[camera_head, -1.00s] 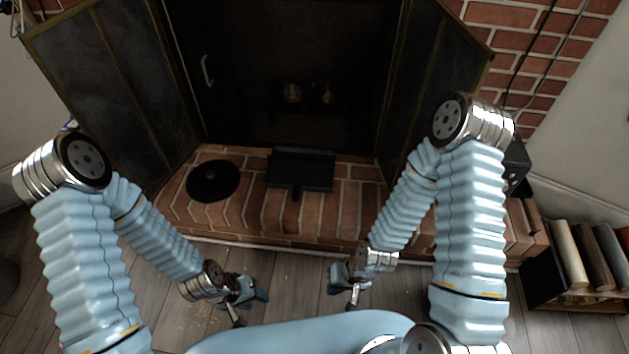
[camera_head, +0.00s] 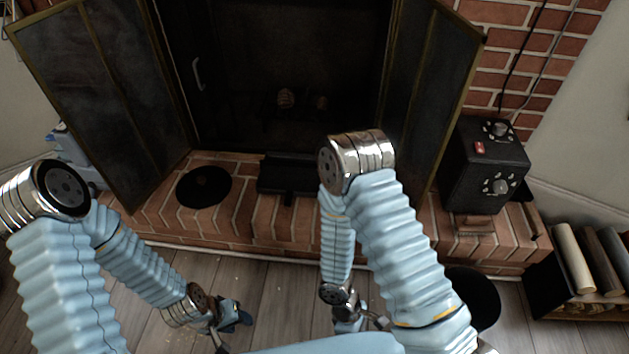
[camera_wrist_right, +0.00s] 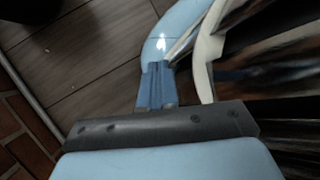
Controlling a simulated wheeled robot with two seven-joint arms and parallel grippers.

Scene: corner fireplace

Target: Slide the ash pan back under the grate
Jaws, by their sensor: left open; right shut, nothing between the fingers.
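The ash pan (camera_head: 287,173) is a dark, flat tray on the brick hearth, in front of the firebox opening, with a short handle (camera_head: 288,198) towards me. The grate is hard to make out in the dark firebox; pale log-like shapes (camera_head: 286,98) show there. My left gripper (camera_head: 232,322) is open and empty, low over the floor in front of the hearth. My right gripper (camera_head: 350,324) is shut and empty, also in front of the hearth and apart from the pan. In the right wrist view its blue fingers (camera_wrist_right: 157,86) show above the floor.
A round black plate (camera_head: 204,187) lies on the hearth left of the pan. Open fire doors (camera_head: 98,95) stand on both sides. A black control box (camera_head: 484,165) and a log rack (camera_head: 580,275) are at the right. A dark round shape (camera_head: 478,298) is partly behind my right arm.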

